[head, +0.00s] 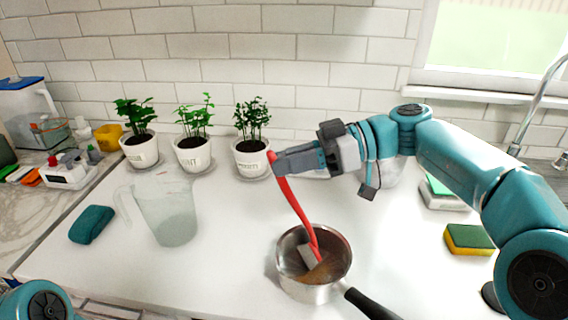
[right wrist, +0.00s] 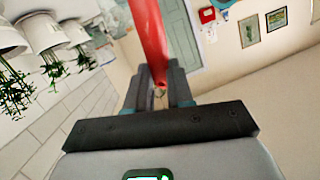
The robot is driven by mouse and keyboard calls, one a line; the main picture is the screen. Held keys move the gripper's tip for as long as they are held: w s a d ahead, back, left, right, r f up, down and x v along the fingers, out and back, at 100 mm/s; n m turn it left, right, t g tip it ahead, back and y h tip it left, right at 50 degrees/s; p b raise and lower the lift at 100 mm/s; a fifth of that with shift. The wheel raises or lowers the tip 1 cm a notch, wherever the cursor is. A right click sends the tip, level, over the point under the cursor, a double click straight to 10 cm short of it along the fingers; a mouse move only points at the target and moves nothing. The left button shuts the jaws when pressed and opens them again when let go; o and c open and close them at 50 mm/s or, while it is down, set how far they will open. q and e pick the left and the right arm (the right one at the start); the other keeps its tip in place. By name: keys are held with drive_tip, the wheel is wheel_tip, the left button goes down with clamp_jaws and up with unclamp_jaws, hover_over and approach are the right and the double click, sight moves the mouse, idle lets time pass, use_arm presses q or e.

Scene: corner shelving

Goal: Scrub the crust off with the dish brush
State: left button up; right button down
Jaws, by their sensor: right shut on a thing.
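A red dish brush (head: 293,207) is held by my right gripper (head: 273,160), which is shut on the upper end of its handle. The brush slants down and its grey head (head: 308,256) is inside a steel saucepan (head: 288,262). Brown crust (head: 324,270) shows on the pan's inside, close beside the head; I cannot tell whether the bristles touch it. In the right wrist view the red handle (right wrist: 150,35) rises between the gripper fingers (right wrist: 160,92). My left gripper is not in view; only a bit of my left arm shows at the bottom left.
The pan's black handle (head: 370,304) points to the lower right. A clear pitcher (head: 167,212) and a teal sponge (head: 91,224) stand left. Potted herbs (head: 193,154) line the wall. A yellow-green sponge (head: 468,239) lies right. The counter between pitcher and pan is clear.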

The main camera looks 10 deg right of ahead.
drive_tip(key=shift+s+d+f+b, duration=0.1)
drive_tip(key=shift+s+d+b, duration=0.1)
drive_tip(key=shift+s+b, duration=0.25)
drive_tip(key=shift+s+d+b, duration=0.2)
drive_tip(key=shift+s+b, duration=0.05)
drive_tip(key=shift+s, duration=0.25)
drive_tip(key=shift+s+d+b, duration=0.3)
drive_tip(key=shift+s+b, duration=0.7)
drive_tip(key=shift+b, duration=0.05)
drive_tip(key=shift+s+d+b, duration=0.25)
drive_tip(key=shift+s+b, duration=0.7)
drive_tip(key=shift+b, duration=0.1)
drive_tip(key=shift+w+a+p, duration=0.4)
drive_tip(key=shift+w+p, duration=0.15)
drive_tip(key=shift+w, duration=0.35)
drive_tip(key=shift+w+a+p, duration=0.35)
drive_tip(key=shift+w+p, duration=0.15)
drive_tip(key=shift+w, duration=0.35)
drive_tip(key=shift+w+a+r+p, duration=0.15)
drive_tip(key=shift+w+a+p, duration=0.1)
drive_tip(key=shift+w+p, duration=0.3)
drive_tip(key=shift+w+a+r+p, duration=0.1)
drive_tip(key=shift+w+a+p, duration=0.1)
drive_tip(key=shift+w+p, duration=0.35)
drive_tip(key=shift+w+a+f+p, duration=0.15)
drive_tip(key=shift+w+a+p, duration=0.15)
drive_tip(key=shift+w, duration=0.4)
